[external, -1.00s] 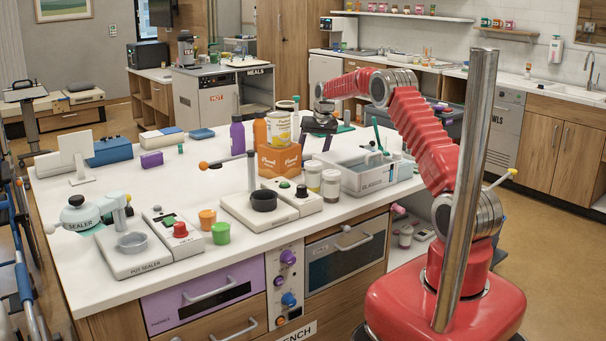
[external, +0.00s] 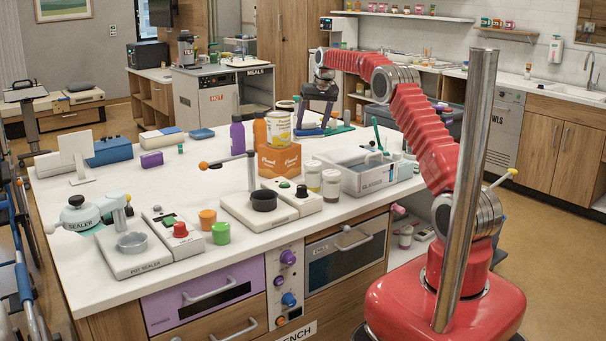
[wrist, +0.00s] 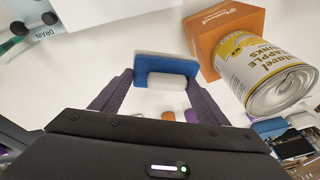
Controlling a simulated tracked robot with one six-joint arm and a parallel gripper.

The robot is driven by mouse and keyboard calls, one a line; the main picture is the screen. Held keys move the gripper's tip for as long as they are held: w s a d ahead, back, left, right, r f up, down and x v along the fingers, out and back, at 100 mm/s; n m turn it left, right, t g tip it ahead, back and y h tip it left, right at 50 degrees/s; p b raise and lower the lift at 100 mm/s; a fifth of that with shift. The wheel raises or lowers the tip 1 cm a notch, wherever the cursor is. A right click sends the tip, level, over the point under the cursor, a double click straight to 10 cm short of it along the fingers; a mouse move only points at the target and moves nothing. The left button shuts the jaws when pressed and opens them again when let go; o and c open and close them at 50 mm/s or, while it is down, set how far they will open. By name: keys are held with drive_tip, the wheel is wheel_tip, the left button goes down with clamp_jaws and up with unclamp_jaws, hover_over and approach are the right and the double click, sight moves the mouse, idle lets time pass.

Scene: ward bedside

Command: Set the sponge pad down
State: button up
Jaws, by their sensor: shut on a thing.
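The sponge pad (wrist: 168,64) is blue with a pale layer along its top edge and a white block on its near side. It sits between the purple fingers of my gripper (wrist: 160,78), which is shut on it, in the wrist view. White worktop shows around it; I cannot tell whether the pad touches the surface. In the external view my gripper (external: 314,130) points down over the far part of the counter (external: 190,180), behind the yellow-labelled can.
The yellow-labelled can (external: 278,129) and orange box (external: 279,160) stand close to my gripper; the can (wrist: 265,75) and box (wrist: 228,28) also show right of the pad in the wrist view. A grey glasses tray (external: 372,180) and jars (external: 331,184) stand nearer. Bare counter lies left.

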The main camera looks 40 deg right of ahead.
sight(313, 123)
drive_tip(key=shift+r, duration=2.85)
drive_tip(key=d+f+m, duration=0.1)
drive_tip(key=d+f, duration=0.1)
drive_tip(key=d, duration=0.1)
drive_tip(key=d+f+m+h, duration=0.1)
drive_tip(key=d+f+m, duration=0.1)
drive_tip(key=d+f, duration=0.1)
drive_tip(key=d+f+m, duration=0.2)
drive_tip(key=d, duration=0.2)
drive_tip(key=shift+s+d+f, duration=0.15)
drive_tip(key=shift+d+f, duration=0.1)
drive_tip(key=shift+f, duration=0.1)
drive_tip(key=shift+f, duration=3.1)
drive_tip(key=shift+f, duration=0.1)
drive_tip(key=shift+f, duration=1.8)
